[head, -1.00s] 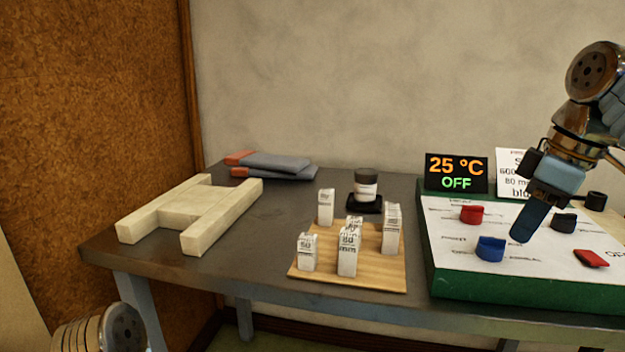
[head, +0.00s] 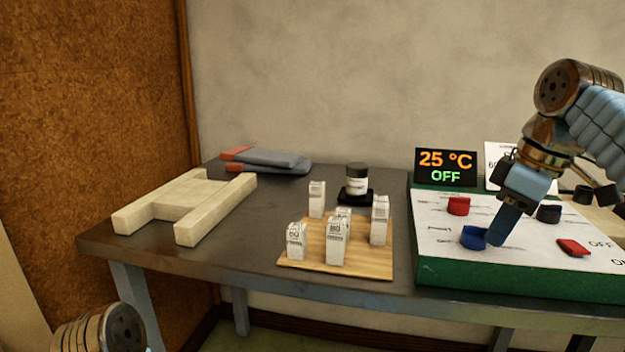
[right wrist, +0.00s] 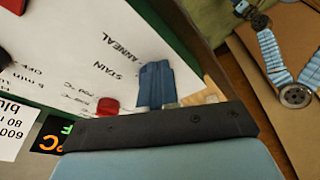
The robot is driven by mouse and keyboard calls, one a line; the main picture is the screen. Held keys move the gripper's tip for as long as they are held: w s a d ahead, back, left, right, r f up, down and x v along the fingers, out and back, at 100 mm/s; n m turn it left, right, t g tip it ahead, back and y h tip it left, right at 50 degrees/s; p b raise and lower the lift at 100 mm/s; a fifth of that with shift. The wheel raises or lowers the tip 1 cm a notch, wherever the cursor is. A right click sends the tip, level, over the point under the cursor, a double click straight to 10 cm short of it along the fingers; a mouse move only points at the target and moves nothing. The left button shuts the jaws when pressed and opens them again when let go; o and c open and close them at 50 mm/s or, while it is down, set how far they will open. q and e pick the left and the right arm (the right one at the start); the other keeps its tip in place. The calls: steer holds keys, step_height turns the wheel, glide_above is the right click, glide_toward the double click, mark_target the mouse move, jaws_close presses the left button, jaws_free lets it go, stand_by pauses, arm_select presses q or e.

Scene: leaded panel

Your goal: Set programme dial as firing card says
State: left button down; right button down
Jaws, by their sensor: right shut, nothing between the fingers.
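The blue dial (head: 472,238) stands on the white panel (head: 438,252) of the green-sided control box, in the head view. The lettering STAIN and ANNEAL on the panel (right wrist: 90,75) is readable in the right wrist view. My right gripper (head: 492,242) is shut and empty, its tips just right of the blue dial; I cannot tell whether they touch it. The firing card (head: 493,160) is half hidden behind my right arm; "600" and "80" show in the wrist view (right wrist: 12,130). My left gripper is out of view.
A red knob (head: 458,206), a black knob (head: 548,214) and a red switch (head: 573,247) share the panel. The display (head: 446,167) reads 25 °C, OFF. Left lie a board (head: 350,265) with small white blocks, a jar (head: 356,179), a pale frame (head: 190,208) and gloves (head: 268,160).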

steer(key=shift+w+a+p, duration=0.2)
steer(key=shift+w+p, duration=0.2)
steer(key=shift+w, duration=0.05)
stand_by(0.7)
steer(key=shift+w+d, duration=0.1)
steer(key=shift+d, duration=0.05)
steer(key=shift+w+d, duration=0.25)
steer(key=shift+d, duration=0.05)
steer(key=shift+w+d, duration=0.2)
steer(key=shift+w, duration=0.2)
stand_by(0.3)
steer(key=shift+d, duration=0.45)
steer(key=shift+s, duration=0.25)
